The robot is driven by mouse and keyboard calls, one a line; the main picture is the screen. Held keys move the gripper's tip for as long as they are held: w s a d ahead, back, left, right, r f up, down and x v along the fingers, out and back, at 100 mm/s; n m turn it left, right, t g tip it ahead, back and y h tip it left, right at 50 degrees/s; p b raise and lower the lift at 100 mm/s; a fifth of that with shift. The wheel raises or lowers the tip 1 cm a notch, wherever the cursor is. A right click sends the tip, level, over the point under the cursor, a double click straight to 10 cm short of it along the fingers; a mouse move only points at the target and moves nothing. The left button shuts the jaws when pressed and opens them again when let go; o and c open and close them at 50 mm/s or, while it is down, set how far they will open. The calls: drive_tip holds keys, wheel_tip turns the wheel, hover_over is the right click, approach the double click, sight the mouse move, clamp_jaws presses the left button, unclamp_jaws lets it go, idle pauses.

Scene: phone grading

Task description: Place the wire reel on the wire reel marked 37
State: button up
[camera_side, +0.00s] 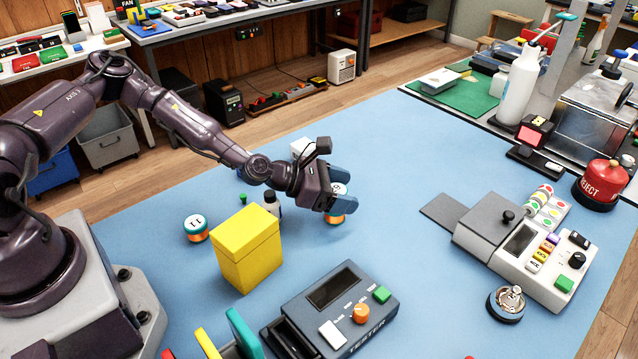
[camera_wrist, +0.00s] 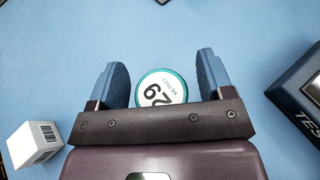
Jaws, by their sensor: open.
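A wire reel with a teal rim and white label (camera_wrist: 158,90), seeming to read 29, sits between my gripper's fingers (camera_wrist: 162,75) in the wrist view. The blue fingers are open, with a gap on each side of it. In the side view my gripper (camera_side: 342,190) points down around this reel; its orange winding (camera_side: 336,218) shows below the near finger, which hides the middle. I cannot tell whether one reel or two stacked are there. Another reel marked 11 (camera_side: 196,229) stands to the left on the blue mat. I cannot read a 37 anywhere.
A yellow box (camera_side: 247,250) and a small dark bottle (camera_side: 272,204) stand left of my gripper. A white box (camera_side: 302,147) lies behind it; its barcode shows in the wrist view (camera_wrist: 38,150). A tester (camera_side: 335,312) is in front. The mat (camera_side: 400,150) behind right is clear.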

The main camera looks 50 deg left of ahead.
drive_tip(key=v, duration=1.1)
drive_tip(key=shift+s+a+r, duration=0.15)
drive_tip(key=shift+s+a, duration=0.05)
drive_tip(key=shift+s, duration=0.1)
idle(1.9)
drive_tip(key=c, duration=0.5)
drive_tip(key=shift+c, duration=0.2)
